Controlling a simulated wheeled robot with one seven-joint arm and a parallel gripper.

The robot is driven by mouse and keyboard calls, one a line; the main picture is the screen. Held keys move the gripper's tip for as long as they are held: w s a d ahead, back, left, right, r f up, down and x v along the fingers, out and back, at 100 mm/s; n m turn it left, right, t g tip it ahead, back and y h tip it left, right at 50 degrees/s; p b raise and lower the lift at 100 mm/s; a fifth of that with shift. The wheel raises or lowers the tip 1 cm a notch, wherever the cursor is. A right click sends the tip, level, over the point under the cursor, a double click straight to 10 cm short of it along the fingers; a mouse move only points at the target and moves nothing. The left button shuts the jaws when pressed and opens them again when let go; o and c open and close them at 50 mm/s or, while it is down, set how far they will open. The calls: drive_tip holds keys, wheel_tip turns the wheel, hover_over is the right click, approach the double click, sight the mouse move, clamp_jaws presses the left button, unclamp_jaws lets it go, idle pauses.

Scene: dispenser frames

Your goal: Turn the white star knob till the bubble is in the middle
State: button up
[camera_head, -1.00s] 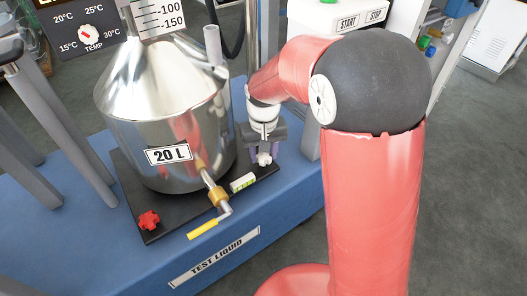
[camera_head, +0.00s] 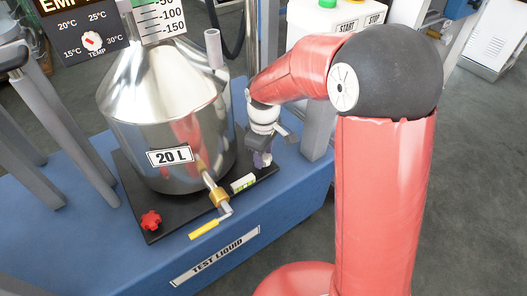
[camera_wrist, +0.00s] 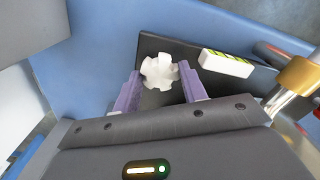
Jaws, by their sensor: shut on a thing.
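The white star knob (camera_wrist: 159,72) sits between the two purple fingers of my gripper (camera_wrist: 160,68) in the wrist view. My gripper is shut on the knob, with one finger on either side. In the head view my gripper (camera_head: 262,158) is low at the right corner of the black base plate (camera_head: 165,222), and its fingers mostly hide the knob. The white spirit level (camera_wrist: 227,63) with a yellow-green vial lies on the plate beside the knob. It also shows in the head view (camera_head: 243,182). The bubble is too small to place.
A shiny 20 L vessel (camera_head: 165,115) stands on the plate, close left of my gripper. Its brass outlet valve (camera_head: 219,197) with yellow handle (camera_head: 204,229) juts forward. A red star knob (camera_head: 151,220) is at the front left corner. The blue bench (camera_head: 115,270) carries the plate.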

sight(264, 157)
drive_tip(key=shift+n, duration=0.5)
drive_tip(key=o, duration=1)
wheel_tip(264, 157, up, 7)
drive_tip(key=shift+p, duration=0.35)
drive_tip(key=shift+r, duration=0.45)
